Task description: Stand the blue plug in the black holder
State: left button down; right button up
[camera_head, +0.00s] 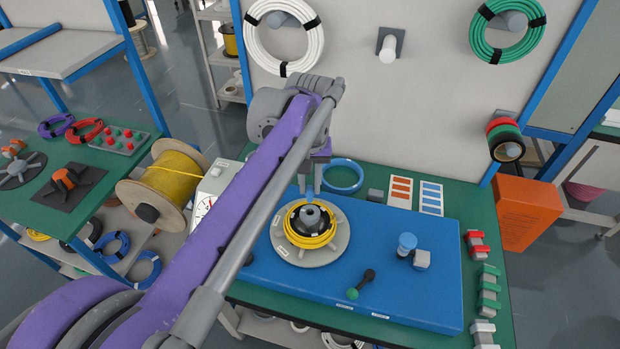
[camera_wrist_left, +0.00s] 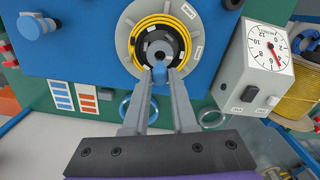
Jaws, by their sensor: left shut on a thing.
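My left gripper (camera_head: 312,178) reaches over the far side of a grey round base (camera_head: 325,255) with a yellow cable coil (camera_head: 301,238). It is shut on the blue plug (camera_head: 310,193), a small piece that also shows between the fingertips in the left wrist view (camera_wrist_left: 159,75). A black ring-shaped part with a grey centre, seemingly the black holder (camera_head: 298,220), sits inside the coil; it also shows in the left wrist view (camera_wrist_left: 153,46). The plug is just beside the holder's centre in both views; whether they touch I cannot tell. My right gripper is not in view.
The base stands on a blue board (camera_head: 440,290) on a green table. A blue knob (camera_head: 407,241), a dark lever with a green end (camera_head: 360,285) and a blue ring (camera_head: 343,176) lie around it. A grey dial box (camera_wrist_left: 258,65) stands close by. The board's front right is clear.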

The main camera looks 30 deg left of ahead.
pick_arm(q)
jog(key=shift+f, duration=0.7)
jog(key=s+a+p, duration=0.2)
jog(key=s+a, duration=0.8)
jog(key=s, duration=0.5)
jog(key=shift+a, duration=0.15)
dwell(0.3)
jog(key=shift+f+b, duration=3.4)
jog(key=shift+f, duration=2.15)
jog(key=shift+f, duration=0.45)
